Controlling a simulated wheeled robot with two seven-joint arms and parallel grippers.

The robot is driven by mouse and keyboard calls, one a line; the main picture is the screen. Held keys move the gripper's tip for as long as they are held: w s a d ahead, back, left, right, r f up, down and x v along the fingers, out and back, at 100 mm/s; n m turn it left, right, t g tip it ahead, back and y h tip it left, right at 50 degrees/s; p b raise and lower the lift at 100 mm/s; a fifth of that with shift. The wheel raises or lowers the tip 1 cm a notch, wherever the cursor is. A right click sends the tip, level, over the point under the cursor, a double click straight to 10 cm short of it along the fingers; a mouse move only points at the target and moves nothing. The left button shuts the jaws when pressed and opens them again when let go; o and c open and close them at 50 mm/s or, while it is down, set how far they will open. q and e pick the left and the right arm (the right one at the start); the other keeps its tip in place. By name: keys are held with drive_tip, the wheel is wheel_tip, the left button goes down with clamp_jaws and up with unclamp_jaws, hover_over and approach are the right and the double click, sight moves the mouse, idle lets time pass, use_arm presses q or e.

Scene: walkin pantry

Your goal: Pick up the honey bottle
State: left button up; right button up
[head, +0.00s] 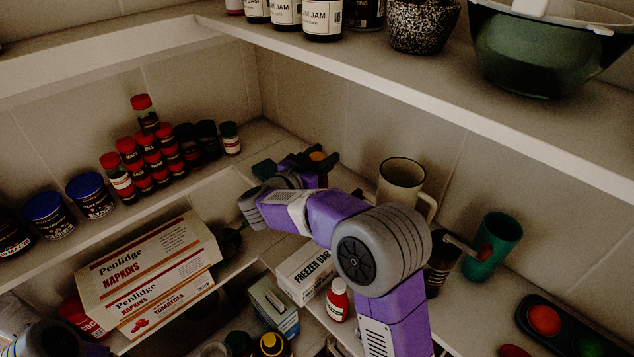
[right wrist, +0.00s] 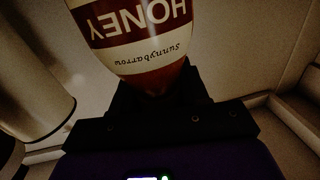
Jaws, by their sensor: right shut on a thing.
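The honey bottle (right wrist: 145,35) fills the upper middle of the right wrist view, its dark red and cream label reading upside down. My right gripper (right wrist: 160,95) is shut on it. In the head view my right gripper (head: 310,165) is at the back corner of the middle shelf, and an orange cap (head: 318,156) shows between its dark fingers; the rest of the bottle is hidden there. Only part of my left arm shows at the lower left; its gripper is out of view.
A cream mug (head: 400,182) stands close right of my right gripper, with a green cup (head: 493,247) further right. Spice jars (head: 150,150) are stacked to the left. The upper shelf's edge (head: 420,95) runs above my arm. A freezer bag box (head: 304,272) sits below.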

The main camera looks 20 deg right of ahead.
clamp_jaws()
drive_tip(key=shift+r, duration=0.1)
